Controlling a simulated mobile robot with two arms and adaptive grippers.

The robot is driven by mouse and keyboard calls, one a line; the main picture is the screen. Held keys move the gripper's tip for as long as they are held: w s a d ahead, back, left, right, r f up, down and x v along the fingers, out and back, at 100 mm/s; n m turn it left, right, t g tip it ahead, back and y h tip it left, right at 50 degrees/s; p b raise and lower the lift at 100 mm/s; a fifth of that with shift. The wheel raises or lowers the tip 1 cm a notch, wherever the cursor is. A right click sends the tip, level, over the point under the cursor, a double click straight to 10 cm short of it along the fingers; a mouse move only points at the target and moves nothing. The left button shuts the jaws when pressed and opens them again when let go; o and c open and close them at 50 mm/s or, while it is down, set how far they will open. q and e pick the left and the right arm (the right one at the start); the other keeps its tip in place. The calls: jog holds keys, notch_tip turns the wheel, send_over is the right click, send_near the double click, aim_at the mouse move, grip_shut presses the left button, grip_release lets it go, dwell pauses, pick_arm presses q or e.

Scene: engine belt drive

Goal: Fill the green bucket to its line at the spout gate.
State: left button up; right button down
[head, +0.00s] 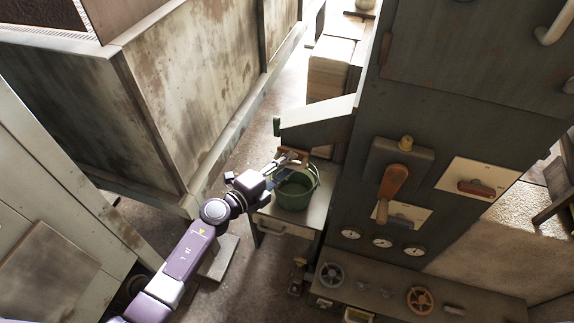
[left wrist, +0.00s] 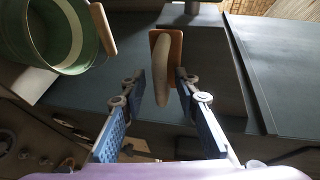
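The green bucket (head: 293,191) stands upright on a small table under the sloped spout (head: 315,128). The left wrist view shows the bucket (left wrist: 50,62) at upper left, with a pale line around its inside and its wooden bail grip (left wrist: 103,28); I see no clear fill in it. A pale bar on a brown plate, seemingly the gate handle (left wrist: 163,45), lies ahead of my left gripper (left wrist: 160,77). The gripper's fingers are apart on either side of the bar, with no clear contact. In the head view my left gripper (head: 288,165) is beside the bucket's rim, below the spout.
The small table (head: 285,225) has little bare top around the bucket. A dark machine cabinet (head: 450,110) with an orange-handled lever (head: 392,190), gauges and handwheels stands to the right. A large stained bin (head: 190,75) stands to the left, with open floor between.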

pick_arm(q)
jog(key=shift+c, duration=0.7)
grip_shut()
jog(key=shift+s+a+p, duration=0.2)
jog(key=shift+s+p, duration=0.1)
jog(key=shift+s, duration=0.25)
jog(key=shift+s+a+p, duration=0.15)
jog(key=shift+s+p, duration=0.1)
jog(key=shift+s, duration=0.3)
jog(key=shift+o, duration=0.7)
grip_release()
jog(key=shift+w, duration=0.1)
